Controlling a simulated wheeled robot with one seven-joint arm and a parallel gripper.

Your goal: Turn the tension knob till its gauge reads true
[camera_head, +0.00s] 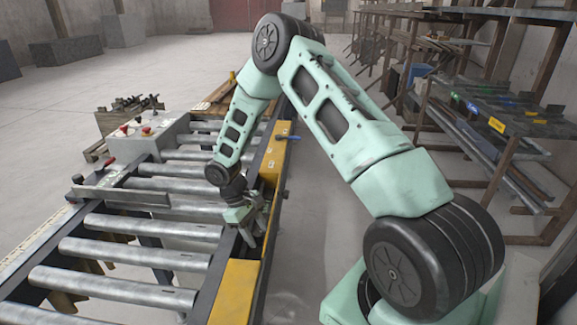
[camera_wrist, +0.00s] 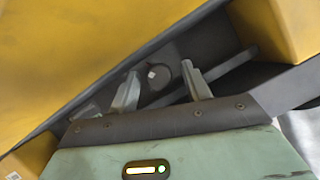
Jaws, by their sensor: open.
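My gripper (camera_head: 250,232) is over the right side rail of the roller conveyor, in a gap between yellow covers. In the wrist view its two grey fingers (camera_wrist: 160,72) are apart, with nothing held between them. A small dark round part with a white mark (camera_wrist: 152,75) shows just beyond and between the fingertips, in the dark recess of the rail. It may be the tension knob, but I cannot tell for sure. I cannot make out a gauge or its reading in either view.
A grey box with red knobs (camera_head: 150,137) stands across the rollers (camera_head: 127,287). Shelving (camera_head: 500,150) is at right. Floor between rail and shelving looks mostly clear.

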